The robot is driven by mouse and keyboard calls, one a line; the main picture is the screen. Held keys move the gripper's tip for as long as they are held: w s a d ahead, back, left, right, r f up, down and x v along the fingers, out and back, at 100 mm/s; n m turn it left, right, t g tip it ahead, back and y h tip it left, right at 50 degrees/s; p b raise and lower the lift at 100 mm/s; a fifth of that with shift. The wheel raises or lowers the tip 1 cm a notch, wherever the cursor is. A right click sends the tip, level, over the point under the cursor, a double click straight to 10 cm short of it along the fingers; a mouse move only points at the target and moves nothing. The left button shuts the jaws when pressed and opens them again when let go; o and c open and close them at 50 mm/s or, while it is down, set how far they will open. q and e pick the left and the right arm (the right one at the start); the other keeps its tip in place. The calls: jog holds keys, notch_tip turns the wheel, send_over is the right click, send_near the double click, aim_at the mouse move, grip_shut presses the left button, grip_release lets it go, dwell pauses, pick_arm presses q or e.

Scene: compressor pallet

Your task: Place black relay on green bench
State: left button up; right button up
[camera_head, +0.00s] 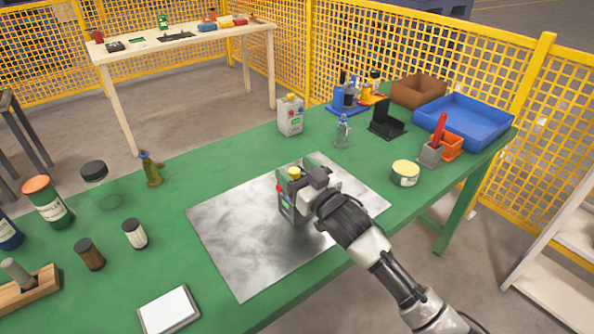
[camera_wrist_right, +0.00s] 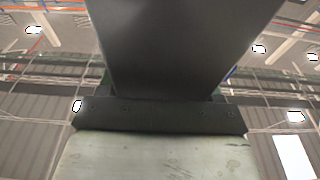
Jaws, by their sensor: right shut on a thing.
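My right gripper (camera_head: 306,189) is shut on a dark boxy device, the black relay (camera_head: 287,208), with a yellow knob on top and a small green patch on its front. The relay is upright over the shiny metal plate (camera_head: 235,255); whether it touches the plate is unclear. The gripper and wrist hide its right side. The plate lies on the green bench (camera_head: 190,199). The right wrist view shows a dark block and bar above a pale surface, which I cannot identify. My left gripper is not in view.
A grey box with buttons (camera_head: 290,116) and a clear bottle (camera_head: 342,132) stand behind the plate. Jars (camera_head: 49,201) and a white pad (camera_head: 169,311) are on the left. A blue tray (camera_head: 465,122) fills the far right corner.

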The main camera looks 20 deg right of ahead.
jog(key=o, duration=1.2)
jog(key=shift+f, duration=0.1)
jog(key=shift+c, duration=0.2)
jog(key=o, duration=0.4)
jog(key=v, duration=0.7)
jog(key=shift+s+d+b, duration=0.1)
jog(key=shift+s+b, duration=0.15)
jog(key=shift+b, duration=0.05)
